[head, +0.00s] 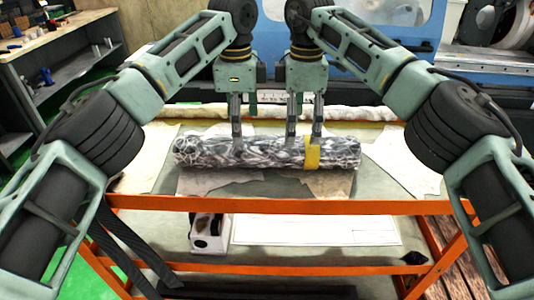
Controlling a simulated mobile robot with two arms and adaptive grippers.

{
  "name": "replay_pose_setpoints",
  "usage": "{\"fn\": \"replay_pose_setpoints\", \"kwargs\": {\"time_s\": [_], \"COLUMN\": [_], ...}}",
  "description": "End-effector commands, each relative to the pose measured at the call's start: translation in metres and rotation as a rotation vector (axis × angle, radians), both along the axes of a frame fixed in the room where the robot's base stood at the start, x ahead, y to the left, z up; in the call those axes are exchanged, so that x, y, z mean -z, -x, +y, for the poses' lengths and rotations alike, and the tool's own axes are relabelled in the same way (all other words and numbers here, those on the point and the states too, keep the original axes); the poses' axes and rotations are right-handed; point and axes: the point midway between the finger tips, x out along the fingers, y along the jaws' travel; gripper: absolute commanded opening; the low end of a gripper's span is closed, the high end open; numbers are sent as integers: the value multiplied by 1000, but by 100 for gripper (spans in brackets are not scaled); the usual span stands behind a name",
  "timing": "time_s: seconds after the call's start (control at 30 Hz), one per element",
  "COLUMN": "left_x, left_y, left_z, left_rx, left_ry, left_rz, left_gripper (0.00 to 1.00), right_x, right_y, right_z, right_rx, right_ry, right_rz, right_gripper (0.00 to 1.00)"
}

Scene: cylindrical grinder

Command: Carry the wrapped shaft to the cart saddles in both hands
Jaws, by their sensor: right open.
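The wrapped shaft (270,155), a long roll in mottled grey and white wrapping, lies crosswise on pale cloths on the orange-framed cart (300,206). My left gripper (238,138) points down near the shaft's middle-left. One of its fingers overlaps the wrapping, and its grip is unclear. I cannot make out any saddles.
A white box (208,233) and a white sheet (310,230) lie on the cart's lower level. A rolled pale cloth (350,114) runs along the far edge. A blue machine (385,45) stands behind. A workbench (55,35) with small parts is at left.

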Motion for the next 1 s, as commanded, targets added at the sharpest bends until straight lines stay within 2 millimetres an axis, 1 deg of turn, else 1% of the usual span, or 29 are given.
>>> {"fn": "replay_pose_setpoints", "kwargs": {"time_s": [0.17,0.27,0.6,0.7,0.83,1.0], "left_x": [1,8,58,69,76,78], "left_y": [0,0,1,0,0,0], "left_z": [0,0,0,0,0,0], "left_rx": [0,-1,-1,-1,-2,-2], "left_ry": [0,0,0,0,1,2], "left_rz": [1,2,3,1,1,1], "left_gripper": [86,86,86,86,86,86], "right_x": [1,9,59,69,77,79], "right_y": [0,0,1,0,1,0], "right_z": [0,0,0,0,0,0], "right_rx": [-1,-1,-2,-1,-1,-1], "right_ry": [-1,-1,-1,-1,-1,-2], "right_rz": [1,3,3,2,2,1], "right_gripper": [86,86,86,86,86,86]}}
